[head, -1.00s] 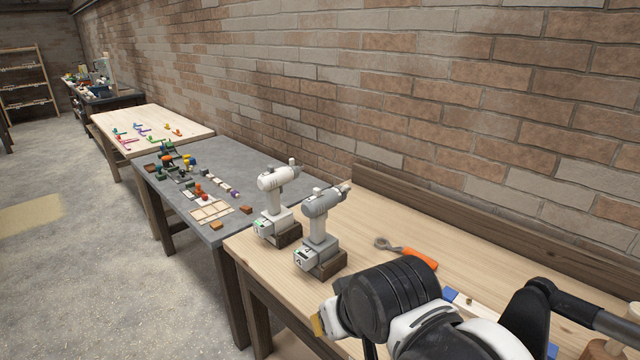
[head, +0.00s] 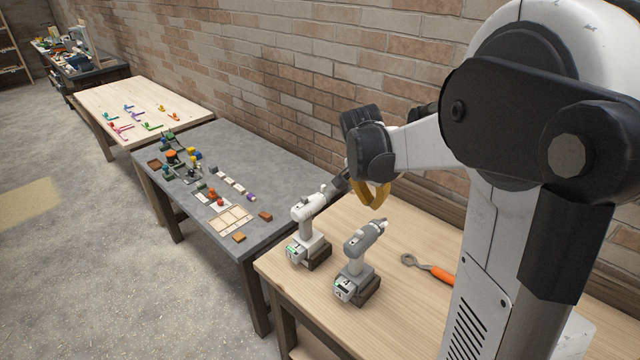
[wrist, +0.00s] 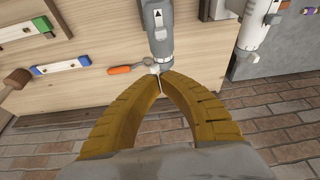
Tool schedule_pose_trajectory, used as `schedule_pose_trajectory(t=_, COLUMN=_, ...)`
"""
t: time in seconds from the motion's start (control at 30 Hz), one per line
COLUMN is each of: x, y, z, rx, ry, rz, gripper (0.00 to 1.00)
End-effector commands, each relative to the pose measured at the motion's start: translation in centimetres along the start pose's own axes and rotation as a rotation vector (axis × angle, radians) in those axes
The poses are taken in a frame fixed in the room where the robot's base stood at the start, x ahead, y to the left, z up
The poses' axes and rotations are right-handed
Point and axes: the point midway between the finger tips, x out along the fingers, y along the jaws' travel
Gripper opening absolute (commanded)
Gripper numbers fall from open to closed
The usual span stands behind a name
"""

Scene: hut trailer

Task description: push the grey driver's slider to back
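The grey driver (head: 362,241) stands upright on a dark block at the bench's front, right of the white driver (head: 308,208). My gripper (head: 373,195) has yellow fingers and hangs above the bench behind the drivers. In the wrist view its fingertips (wrist: 161,76) meet with nothing between them, overlapping the grey driver's nose end; I cannot tell whether they touch it. The white driver (wrist: 254,28) is to the right there.
An orange-handled wrench (head: 436,271) lies right of the grey driver. In the wrist view a blue-ended rail (wrist: 62,66) and a green-ended rail (wrist: 22,31) lie left. The brick wall (head: 300,60) runs behind the bench. A grey table (head: 268,170) stands beyond.

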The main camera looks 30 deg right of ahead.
Motion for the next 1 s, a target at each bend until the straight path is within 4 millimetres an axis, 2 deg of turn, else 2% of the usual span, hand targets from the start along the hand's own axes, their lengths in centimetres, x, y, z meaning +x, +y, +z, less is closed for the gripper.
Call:
schedule_pose_trajectory(t=0.13, x=0.2, y=0.2, z=-1.1, rx=0.044, ry=-0.003, rz=0.022, gripper=0.0)
schedule_pose_trajectory(t=0.6, x=1.0, y=0.2, z=-1.2, rx=0.049, ry=-0.003, rz=0.024, gripper=0.0)
schedule_pose_trajectory(t=0.77, x=3.3, y=0.3, z=-1.2, rx=0.05, ry=-0.003, rz=0.024, gripper=0.0)
schedule_pose_trajectory(t=1.0, x=8.5, y=0.4, z=-1.2, rx=0.049, ry=-0.002, rz=0.024, gripper=0.0)
